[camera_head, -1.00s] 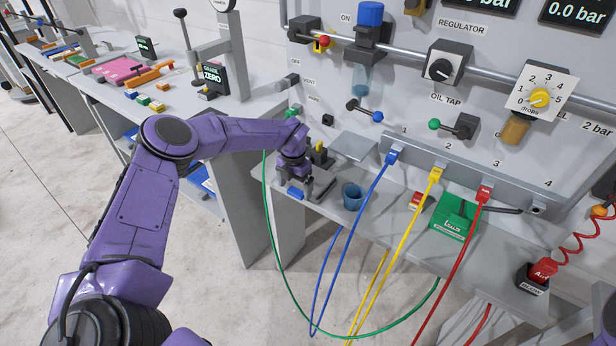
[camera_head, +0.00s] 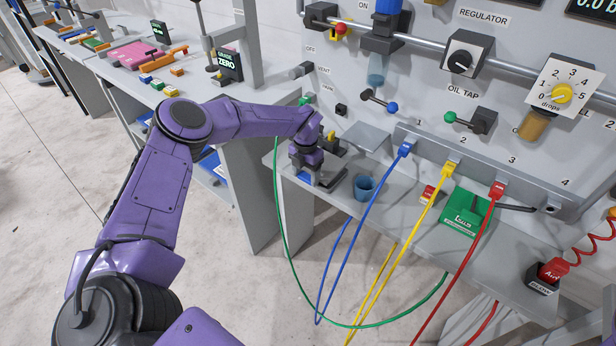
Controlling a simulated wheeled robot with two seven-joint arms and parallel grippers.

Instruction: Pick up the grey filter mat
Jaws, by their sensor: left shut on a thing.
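My left gripper (camera_head: 322,181) is low over the left end of the grey shelf, left of the blue cup (camera_head: 365,186). Its fingers point down and are shut on a small grey thing, which I take to be the grey filter mat. The gripper mostly hides it, and its outline is too small to make out. I cannot tell whether it touches the shelf. A small blue piece (camera_head: 304,177) shows beside the fingers. My right gripper is out of view.
The shelf (camera_head: 405,238) also carries a green box (camera_head: 464,212) and a red block (camera_head: 429,194). Blue (camera_head: 372,214), yellow (camera_head: 424,215) and red (camera_head: 470,248) hoses hang from the manifold across its front. A green hose (camera_head: 279,205) loops below. A yellow-topped part (camera_head: 331,137) stands close behind the gripper.

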